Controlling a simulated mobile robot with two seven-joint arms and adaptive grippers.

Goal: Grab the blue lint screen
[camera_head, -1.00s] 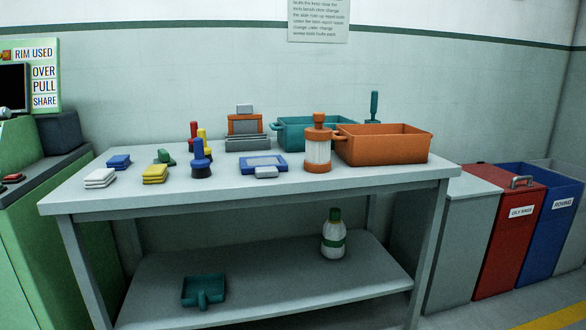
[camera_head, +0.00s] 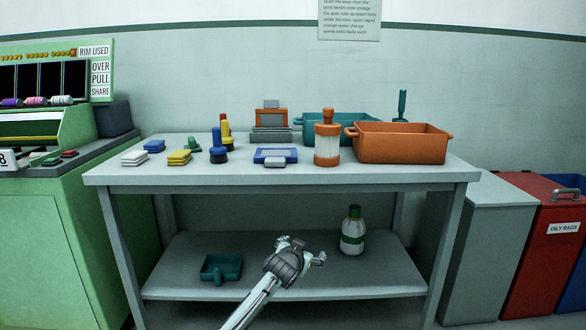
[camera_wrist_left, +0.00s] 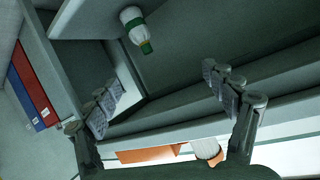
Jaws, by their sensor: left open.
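The blue lint screen (camera_head: 276,155), a flat blue frame with a pale panel and a grey tab at its front, lies on the bench top (camera_head: 240,176) near its front middle. My left gripper (camera_head: 303,249) is open and empty. It is in front of the bench, below the top's front edge and lower than the lint screen, apart from it. In the left wrist view the open fingers (camera_wrist_left: 162,84) have nothing between them, and I cannot make out the lint screen there. My right gripper is not in view.
An orange-capped canister (camera_head: 327,145) and an orange crate (camera_head: 402,143) stand right of the screen. A blue-handled brush (camera_head: 218,148) stands left, a grey-orange device (camera_head: 271,122) behind. A bottle (camera_head: 353,231) and teal dustpan (camera_head: 221,268) are on the lower shelf.

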